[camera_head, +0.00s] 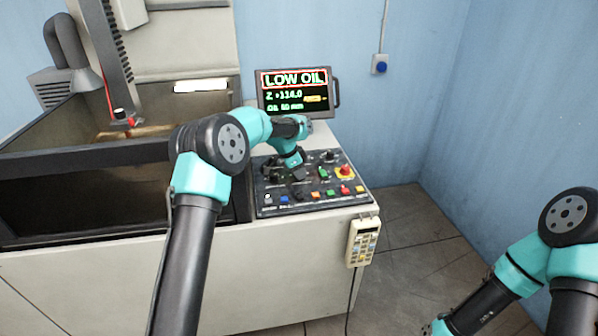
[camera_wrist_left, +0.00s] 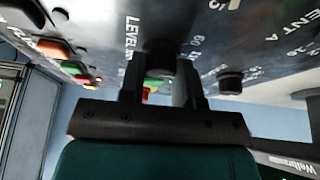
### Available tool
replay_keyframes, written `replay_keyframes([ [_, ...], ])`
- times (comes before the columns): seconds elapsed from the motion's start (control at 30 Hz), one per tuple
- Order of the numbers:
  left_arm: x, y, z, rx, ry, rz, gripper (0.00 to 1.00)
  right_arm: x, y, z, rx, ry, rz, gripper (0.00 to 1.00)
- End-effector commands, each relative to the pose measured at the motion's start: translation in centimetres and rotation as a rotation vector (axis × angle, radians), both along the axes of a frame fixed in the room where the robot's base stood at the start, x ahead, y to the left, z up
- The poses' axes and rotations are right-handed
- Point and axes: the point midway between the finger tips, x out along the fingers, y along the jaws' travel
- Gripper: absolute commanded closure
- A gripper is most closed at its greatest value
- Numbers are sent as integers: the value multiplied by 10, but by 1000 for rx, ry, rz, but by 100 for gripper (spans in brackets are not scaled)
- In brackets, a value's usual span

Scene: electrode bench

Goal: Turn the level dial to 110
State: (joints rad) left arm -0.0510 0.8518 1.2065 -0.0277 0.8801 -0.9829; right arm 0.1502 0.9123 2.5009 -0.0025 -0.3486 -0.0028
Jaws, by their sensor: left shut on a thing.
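The level dial (camera_wrist_left: 161,54) is a dark round knob on the grey control panel, beside lettering that reads "LEVEL" in the left wrist view. My left gripper (camera_wrist_left: 160,82) has one finger on each side of this dial and is shut on it. Scale figures, one like 60, show to the right of the dial, but its pointer cannot be made out. In the head view my left gripper (camera_head: 298,172) is over the panel's upper left part and hides the dial. My right arm comes in at the lower right; its gripper is out of view.
The control panel (camera_head: 330,200) also carries coloured buttons, a red emergency knob (camera_head: 345,171) and another black knob (camera_wrist_left: 230,82) near the dial. The screen (camera_head: 297,92) reads "LOW OIL" and about 80 mm oil. A pendant (camera_head: 362,242) hangs at the cabinet's front right.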

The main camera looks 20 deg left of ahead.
Motion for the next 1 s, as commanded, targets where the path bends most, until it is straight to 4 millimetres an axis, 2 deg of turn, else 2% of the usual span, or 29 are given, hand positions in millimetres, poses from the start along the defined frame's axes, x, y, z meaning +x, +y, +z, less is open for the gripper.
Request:
replay_keyframes([
  [0.27,0,0,0,1,1,-80,93,0,0,0,0,0,0,57],
  [0.67,0,1,0,1,0,-87,93,0,0,0,0,0,0,57],
  [0.7,0,1,0,1,0,-87,66,0,0,0,0,0,0,57],
  [0.9,0,0,0,1,0,-87,46,0,0,0,0,0,0,57],
  [1.0,0,0,0,1,0,-87,45,0,0,0,0,0,0,57],
])
